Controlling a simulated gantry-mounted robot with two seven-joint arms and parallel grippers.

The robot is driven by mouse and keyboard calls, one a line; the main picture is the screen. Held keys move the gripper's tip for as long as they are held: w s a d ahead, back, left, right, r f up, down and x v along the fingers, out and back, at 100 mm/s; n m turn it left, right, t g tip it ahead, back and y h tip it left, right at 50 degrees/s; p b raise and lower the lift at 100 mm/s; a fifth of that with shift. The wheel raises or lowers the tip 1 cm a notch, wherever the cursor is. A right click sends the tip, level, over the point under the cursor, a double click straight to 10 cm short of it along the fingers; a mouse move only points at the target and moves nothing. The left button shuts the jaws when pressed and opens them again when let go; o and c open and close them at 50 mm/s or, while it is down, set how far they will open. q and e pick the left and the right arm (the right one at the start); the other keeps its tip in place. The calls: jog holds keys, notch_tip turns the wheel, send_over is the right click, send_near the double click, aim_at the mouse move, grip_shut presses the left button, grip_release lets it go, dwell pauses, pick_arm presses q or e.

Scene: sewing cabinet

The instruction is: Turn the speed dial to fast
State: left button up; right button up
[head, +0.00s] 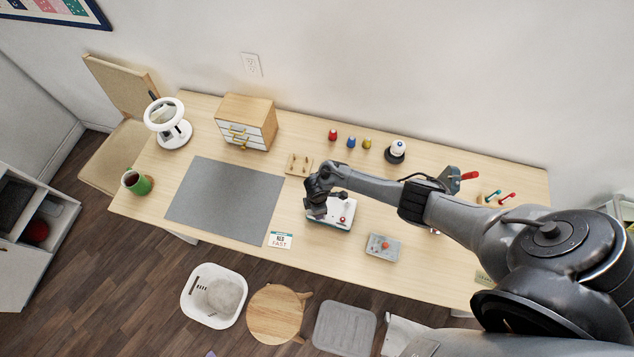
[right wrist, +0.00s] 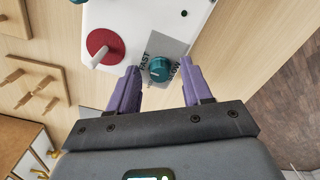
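The white machine (head: 325,222) stands on the table near its front edge, partly hidden under my right arm. In the right wrist view its white panel (right wrist: 130,15) carries a small teal speed dial (right wrist: 159,68) on a grey label. FAST is printed left of the dial and SLOW right of it. A small pale mark shows on the dial, but I cannot tell exactly where it points. My right gripper (right wrist: 160,84) is open, with its purple fingers apart and the dial between their tips. I cannot tell whether they touch it. My left gripper is out of view.
A red knob with a pale lever (right wrist: 104,48) sits left of the dial. A card reading FAST (head: 280,240) lies beside the machine. A grey mat (head: 225,200), a peg board (head: 299,164) and a grey box with a red button (head: 382,248) are also on the table.

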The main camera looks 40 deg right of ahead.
jog(key=shift+r, duration=0.3)
notch_tip(320, 180, up, 10)
jog(key=p, duration=0.3)
jog(key=shift+r, duration=0.1)
